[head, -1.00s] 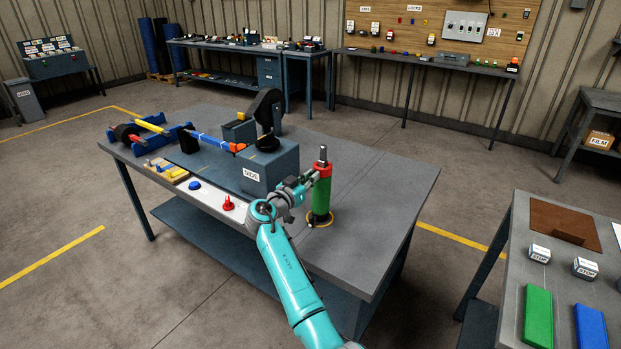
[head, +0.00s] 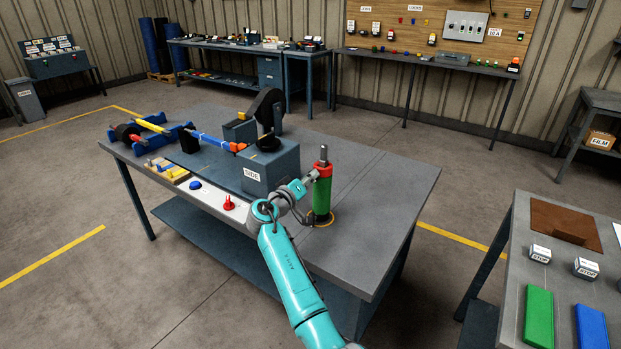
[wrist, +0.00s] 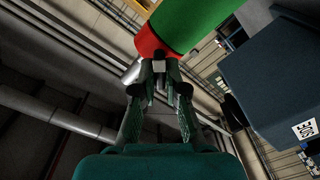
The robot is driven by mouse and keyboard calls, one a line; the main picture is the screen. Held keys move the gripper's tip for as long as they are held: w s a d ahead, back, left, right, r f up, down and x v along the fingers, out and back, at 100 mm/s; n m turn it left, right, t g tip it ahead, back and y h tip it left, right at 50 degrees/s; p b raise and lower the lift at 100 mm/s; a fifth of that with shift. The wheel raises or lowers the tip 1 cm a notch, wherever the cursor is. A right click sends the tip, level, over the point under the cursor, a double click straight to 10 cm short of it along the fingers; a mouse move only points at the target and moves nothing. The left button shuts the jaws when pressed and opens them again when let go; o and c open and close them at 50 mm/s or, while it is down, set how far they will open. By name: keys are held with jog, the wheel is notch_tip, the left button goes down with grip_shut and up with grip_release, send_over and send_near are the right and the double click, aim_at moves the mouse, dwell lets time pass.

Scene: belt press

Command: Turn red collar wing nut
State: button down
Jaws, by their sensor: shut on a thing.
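The green cylinder (head: 322,195) stands upright on the grey bench, with a red collar (head: 323,171) near its top and a steel spindle (head: 324,152) above it. In the wrist view the red collar (wrist: 149,43), the green body (wrist: 195,20) and the spindle (wrist: 133,71) show at the top. My gripper (head: 312,176) reaches the collar from its left side. In the wrist view my gripper (wrist: 160,66) has its fingertips close together at the collar's side, shut on the wing nut. The nut is mostly hidden between the fingertips, so its angle cannot be told.
A blue-grey box labelled SIDE (head: 270,168) stands just left of the cylinder; it also shows at right in the wrist view (wrist: 285,85). A red button (head: 229,203) and a blue button (head: 195,185) sit on the bench's front. The bench right of the cylinder is clear.

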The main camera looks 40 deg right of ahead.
jog(key=n, duration=0.9)
jog(key=shift+f, duration=0.1)
jog(key=shift+n, duration=0.3)
jog(key=c, duration=1.2)
grip_release()
jog(key=shift+a, duration=0.1)
jog(key=v, duration=1.1)
jog(key=shift+s+a, duration=0.25)
jog(key=shift+a, duration=0.05)
